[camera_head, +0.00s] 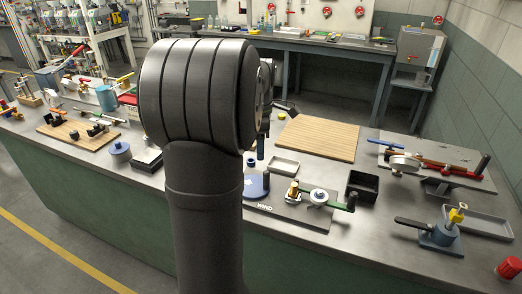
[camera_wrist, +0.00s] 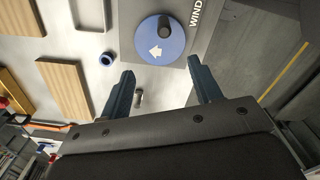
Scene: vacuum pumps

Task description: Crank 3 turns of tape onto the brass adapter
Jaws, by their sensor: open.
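The brass adapter (camera_head: 293,190) stands upright on a dark plate lettered WIND (camera_head: 283,212), beside a pale round part and a green-handled piece (camera_head: 335,205). At the plate's left end is a blue crank disc (camera_head: 257,184). In the wrist view the blue disc (camera_wrist: 152,47) shows a white arrow and an upright black knob (camera_wrist: 165,27). My gripper (camera_wrist: 160,65) is open, with its fingers apart and the disc in view beyond their tips. In the head view my arm hides most of the gripper. The adapter is outside the wrist view.
A small blue ring (camera_wrist: 106,59) lies near the disc. A grey tray (camera_head: 284,167), a wooden board (camera_head: 318,137) and a black open box (camera_head: 362,187) stand around the plate. A blue vise-like fixture (camera_head: 439,234) is at the right. Bare bench shows in front of it.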

